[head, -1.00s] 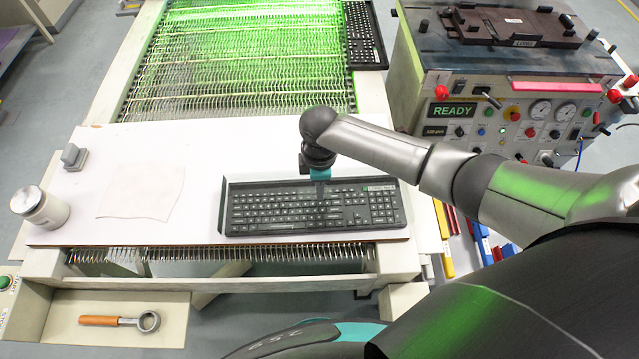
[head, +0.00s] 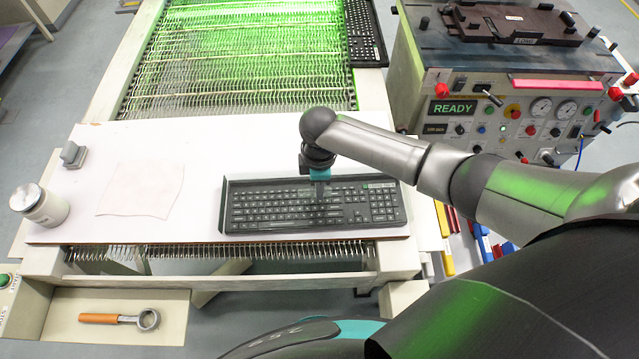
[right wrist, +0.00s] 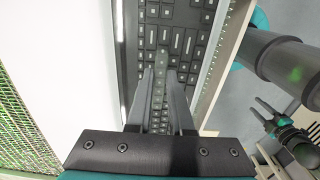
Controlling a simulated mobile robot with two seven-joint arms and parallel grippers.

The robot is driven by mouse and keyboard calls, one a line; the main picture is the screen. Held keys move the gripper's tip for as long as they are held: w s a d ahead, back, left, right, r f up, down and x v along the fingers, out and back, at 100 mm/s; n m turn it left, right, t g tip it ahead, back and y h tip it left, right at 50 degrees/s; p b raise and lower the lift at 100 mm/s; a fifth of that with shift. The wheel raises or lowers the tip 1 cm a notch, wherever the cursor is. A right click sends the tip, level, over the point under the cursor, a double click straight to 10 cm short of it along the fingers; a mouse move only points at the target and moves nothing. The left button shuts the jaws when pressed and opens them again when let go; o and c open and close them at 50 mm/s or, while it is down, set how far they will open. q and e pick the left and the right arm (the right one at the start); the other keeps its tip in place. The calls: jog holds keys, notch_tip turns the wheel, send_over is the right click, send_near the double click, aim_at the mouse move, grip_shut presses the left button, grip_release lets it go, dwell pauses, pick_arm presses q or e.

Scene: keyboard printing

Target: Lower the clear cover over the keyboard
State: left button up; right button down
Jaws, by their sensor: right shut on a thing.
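The black keyboard (head: 300,212) lies on the white board, with a dark frame around it. The clear cover is hard to make out; a faint see-through strip (right wrist: 161,80) shows between my right fingers in the right wrist view. My right gripper (head: 318,192) points down over the keyboard's upper middle, right of centre. In the right wrist view my right gripper (right wrist: 161,70) is shut on that strip. Whether the cover touches the keys I cannot tell. My left gripper (right wrist: 264,116) shows small at the right wrist view's lower right, away from the keyboard; its jaws are unclear.
The white board (head: 120,146) carries a cloth (head: 143,190), a lidded jar (head: 42,206) and a grey block (head: 72,155). A green-lit wire conveyor (head: 240,70) is behind. A machine (head: 510,110) reading READY stands right. A wooden-handled tool (head: 118,319) lies front left.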

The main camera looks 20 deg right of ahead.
jog(key=shift+f, duration=0.8)
dwell(0.9)
jog(key=c, duration=0.7)
grip_release()
jog(key=shift+c, duration=0.2)
notch_tip(320, 180, up, 7)
jog(key=p, duration=0.7)
jog(key=shift+r, duration=0.1)
